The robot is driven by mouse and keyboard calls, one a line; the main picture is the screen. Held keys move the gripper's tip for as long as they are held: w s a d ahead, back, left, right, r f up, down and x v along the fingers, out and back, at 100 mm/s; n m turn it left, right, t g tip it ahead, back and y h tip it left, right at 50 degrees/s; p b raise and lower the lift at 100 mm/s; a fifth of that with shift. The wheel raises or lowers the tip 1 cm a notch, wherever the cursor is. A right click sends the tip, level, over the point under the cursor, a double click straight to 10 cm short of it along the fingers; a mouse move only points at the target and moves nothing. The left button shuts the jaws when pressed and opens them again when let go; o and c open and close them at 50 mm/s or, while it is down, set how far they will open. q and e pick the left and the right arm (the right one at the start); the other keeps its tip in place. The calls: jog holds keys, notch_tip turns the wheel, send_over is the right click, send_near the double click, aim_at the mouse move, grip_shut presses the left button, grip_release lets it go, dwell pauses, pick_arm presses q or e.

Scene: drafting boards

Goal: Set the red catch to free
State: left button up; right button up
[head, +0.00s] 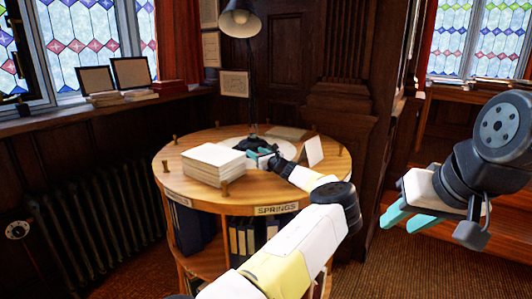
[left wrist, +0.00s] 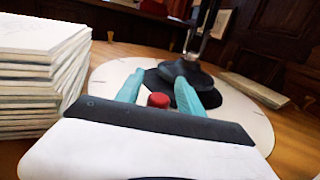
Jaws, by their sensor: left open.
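The red catch (left wrist: 158,100) is a small red knob in the left wrist view, low and central, between the two teal fingers. My left gripper (left wrist: 160,91) is open around it, with a finger on either side; I cannot tell whether either touches it. Behind it is the black base (left wrist: 190,73) of a desk lamp on a pale round disc (left wrist: 245,112). In the head view my left gripper (head: 256,152) reaches over the round table to the lamp's foot, and the catch is hidden there. My right gripper (head: 408,217) is empty and open at the right, away from the table.
A stack of pale boards or paper (head: 213,162) stands close to the left of my left gripper. The lamp (head: 240,22) rises behind it. A white card (head: 314,151) stands to the right. Short pegs line the wooden table's (head: 245,197) rim.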

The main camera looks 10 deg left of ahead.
pick_arm(q)
jog(key=shift+c, duration=0.5)
grip_shut()
dwell(0.8)
